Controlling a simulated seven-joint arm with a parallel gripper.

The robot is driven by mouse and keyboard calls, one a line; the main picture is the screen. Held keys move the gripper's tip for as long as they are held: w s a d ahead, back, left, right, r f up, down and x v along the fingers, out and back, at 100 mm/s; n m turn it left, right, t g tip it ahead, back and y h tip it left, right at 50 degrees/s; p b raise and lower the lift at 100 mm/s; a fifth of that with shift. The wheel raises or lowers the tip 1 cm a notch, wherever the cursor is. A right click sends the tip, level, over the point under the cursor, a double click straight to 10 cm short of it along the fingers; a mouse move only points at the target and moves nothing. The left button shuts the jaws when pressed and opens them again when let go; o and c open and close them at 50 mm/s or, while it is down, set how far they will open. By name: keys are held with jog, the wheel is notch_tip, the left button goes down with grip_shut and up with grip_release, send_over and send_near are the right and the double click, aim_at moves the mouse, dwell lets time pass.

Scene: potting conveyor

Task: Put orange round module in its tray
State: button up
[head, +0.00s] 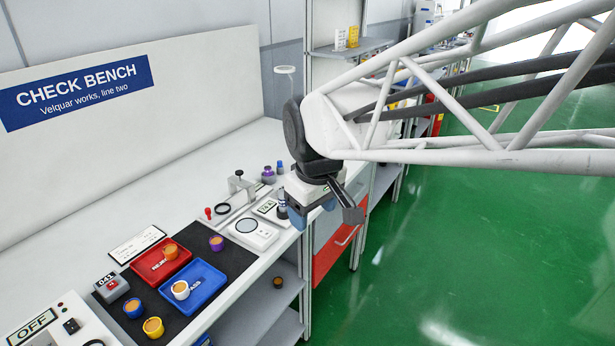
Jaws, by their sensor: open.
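A round module (171,252) that looks orange stands upright in the red tray (150,273), whose label is partly covered. The blue tray (215,275), marked PASS, lies in front of it and holds a white-walled round module (180,290) with an orange top.
Round modules in purple (216,244), blue (133,309) and yellow (153,328) stand on the dark mat (234,257). A scale-like device (251,233), a clamp (241,186) and small bottles are near my gripper. A dark round piece (278,282) lies on the lower shelf. The back bench is clear.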

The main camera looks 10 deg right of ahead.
jog(key=s+d+f+m, duration=0.2)
jog(key=s+d+m, duration=0.4)
jog(key=s, duration=0.7)
jog(key=shift+s+d+t, duration=0.15)
jog(key=shift+d+t, duration=0.15)
jog(key=shift+d, duration=0.25)
dwell(0.3)
